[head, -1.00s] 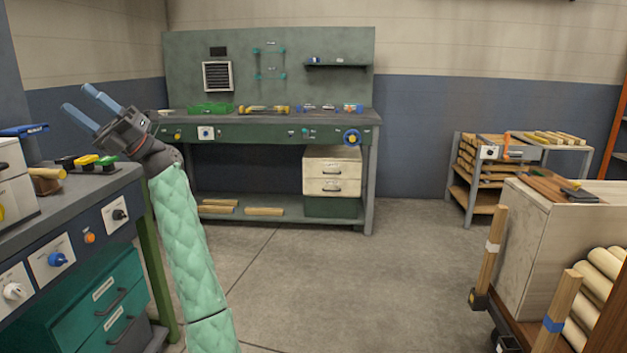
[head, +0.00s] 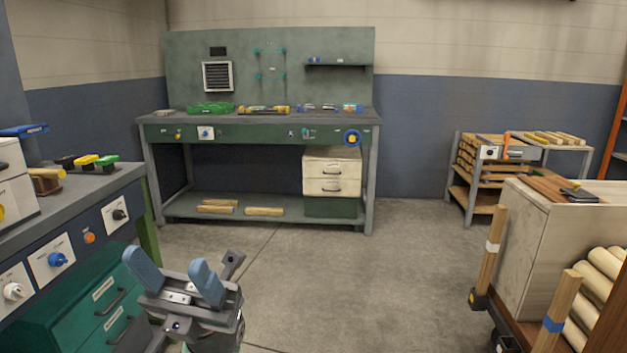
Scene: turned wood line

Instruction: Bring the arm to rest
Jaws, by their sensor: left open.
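My left gripper (head: 176,275) is low in the head view, left of the middle, in front of the green drawers at the left bench. Its two blue fingers point up and stand apart, with nothing between them. My right gripper is not in view.
The left bench (head: 75,213) with knobs and a teal drawer unit (head: 85,305) stands close beside the gripper. A green workbench (head: 258,130) is at the back. A wooden cart (head: 530,222) with round stock stands at the right. The concrete floor (head: 340,280) between is clear.

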